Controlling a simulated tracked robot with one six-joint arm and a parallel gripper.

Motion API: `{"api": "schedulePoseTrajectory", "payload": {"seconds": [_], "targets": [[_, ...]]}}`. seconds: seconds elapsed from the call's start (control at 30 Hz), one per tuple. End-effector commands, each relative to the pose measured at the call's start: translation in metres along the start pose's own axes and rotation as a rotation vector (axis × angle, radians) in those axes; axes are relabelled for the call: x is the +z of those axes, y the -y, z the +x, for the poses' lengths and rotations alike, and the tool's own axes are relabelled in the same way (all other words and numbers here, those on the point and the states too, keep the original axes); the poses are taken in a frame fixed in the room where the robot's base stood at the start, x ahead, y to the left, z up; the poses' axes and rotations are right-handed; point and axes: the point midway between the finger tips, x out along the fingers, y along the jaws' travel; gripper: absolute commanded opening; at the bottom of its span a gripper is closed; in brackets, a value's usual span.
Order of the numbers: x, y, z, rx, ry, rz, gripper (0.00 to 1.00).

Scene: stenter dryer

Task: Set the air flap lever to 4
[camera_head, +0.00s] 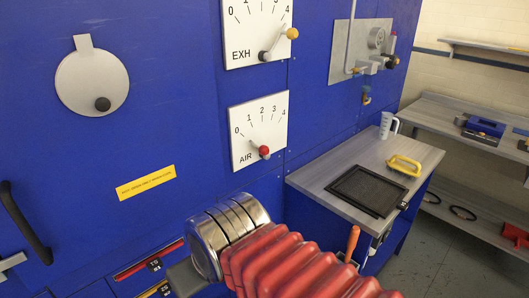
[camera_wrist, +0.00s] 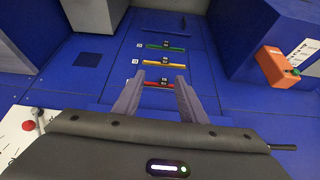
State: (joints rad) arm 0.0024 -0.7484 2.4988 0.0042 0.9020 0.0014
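The air flap dial (camera_head: 258,128) is a white plate marked AIR with a scale from 0 to 4. Its lever carries a red knob (camera_head: 264,150) and appears to point up-left, toward the 0. In the wrist view a white plate (camera_wrist: 14,140) with a red knob (camera_wrist: 27,126) lies at the lower left edge, partly hidden by my gripper's body. My gripper (camera_wrist: 160,75) is open and empty, its two grey fingers apart. In the head view my wrist is below the dial, and the fingers are mostly hidden. My gripper is away from the lever.
The EXH dial (camera_head: 259,32) with a yellow knob sits above. A round grey cover (camera_head: 90,80) is at upper left. A bench with a black tray (camera_head: 366,190) stands right. Red, yellow and green strips (camera_wrist: 162,63) lie beyond my fingers; an orange box (camera_wrist: 279,68) is at right.

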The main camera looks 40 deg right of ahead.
Motion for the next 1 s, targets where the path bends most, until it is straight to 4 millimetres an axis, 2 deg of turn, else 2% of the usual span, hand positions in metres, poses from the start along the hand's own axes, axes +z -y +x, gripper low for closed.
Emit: {"api": "schedulePoseTrajectory", "payload": {"seconds": [0.17, 0.27, 0.53, 0.77, 0.87, 1.0], "targets": [[0.002, 0.0, 0.007, -0.028, 0.044, 0.099, 0.44], [0.004, 0.001, 0.015, -0.064, 0.093, 0.225, 0.44], [-0.005, 0.001, 0.037, -0.218, 0.247, 0.717, 0.44], [-0.033, -0.012, 0.051, -0.378, 0.338, 1.153, 0.44], [-0.05, -0.024, 0.055, -0.459, 0.361, 1.341, 0.44], [-0.075, -0.051, 0.059, -0.584, 0.379, 1.599, 0.44]]}}
